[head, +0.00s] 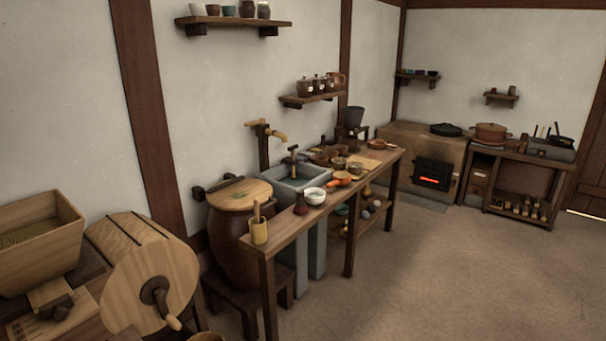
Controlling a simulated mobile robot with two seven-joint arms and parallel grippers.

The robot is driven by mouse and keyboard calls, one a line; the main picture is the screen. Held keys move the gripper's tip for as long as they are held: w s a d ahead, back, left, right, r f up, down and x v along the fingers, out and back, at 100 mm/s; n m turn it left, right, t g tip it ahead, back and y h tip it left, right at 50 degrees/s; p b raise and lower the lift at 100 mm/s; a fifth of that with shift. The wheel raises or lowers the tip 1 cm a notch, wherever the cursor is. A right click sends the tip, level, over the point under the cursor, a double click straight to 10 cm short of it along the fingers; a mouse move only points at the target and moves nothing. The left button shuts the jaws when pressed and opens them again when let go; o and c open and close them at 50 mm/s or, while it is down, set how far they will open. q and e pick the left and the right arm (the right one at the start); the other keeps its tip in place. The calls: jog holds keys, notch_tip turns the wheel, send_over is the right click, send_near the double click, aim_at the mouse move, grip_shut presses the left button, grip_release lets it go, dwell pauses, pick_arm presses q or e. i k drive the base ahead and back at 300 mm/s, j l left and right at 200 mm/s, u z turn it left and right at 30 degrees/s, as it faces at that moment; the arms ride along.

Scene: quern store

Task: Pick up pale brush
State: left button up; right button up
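I cannot make out the pale brush for certain. A pale wooden cup (259,232) stands at the near end of the long wooden counter (283,232), with a pale stick (257,210) upright in it. Whether this stick is a brush handle is too small to tell. Neither of my grippers shows in the head view.
A pale drum with a crank (140,265) and an open wooden box (35,240) stand at the near left. A lidded brown barrel (232,232) is beside the counter. A white bowl (315,196) sits on the counter. The floor (425,270) at the right is clear.

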aim_at(323, 146)
jog(key=z, duration=1.1)
jog(key=i+z, duration=0.2)
jog(key=i, duration=5.4)
jog(key=i+u, duration=0.45)
jog(key=i+l+u, duration=0.15)
jog(key=u, duration=0.3)
jog(key=i+u, duration=0.1)
jog(key=u, duration=1.45)
